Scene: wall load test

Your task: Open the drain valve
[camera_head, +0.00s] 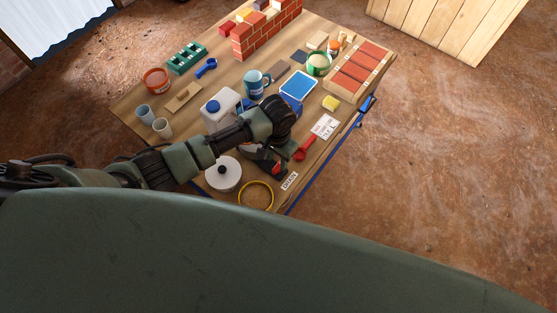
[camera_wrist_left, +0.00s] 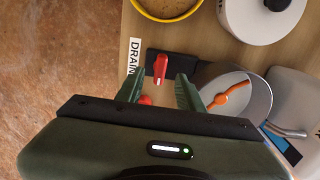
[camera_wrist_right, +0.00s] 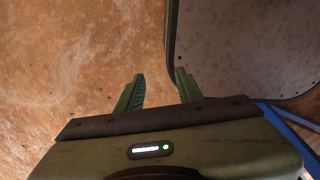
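The drain valve is a red lever (camera_wrist_left: 160,68) on a black block, next to a white DRAIN label (camera_wrist_left: 133,56) near the table edge in the left wrist view. In the head view the label (camera_head: 289,181) lies by the front edge, and the red lever (camera_head: 278,169) shows small beside it, partly hidden by my arm. My left gripper (camera_wrist_left: 158,82) is open, one finger on each side of the lever in the picture. Contact cannot be made out. My right gripper (camera_wrist_right: 158,84) is open and empty over the floor.
A dark panel (camera_wrist_right: 235,50) stands beside the right gripper.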

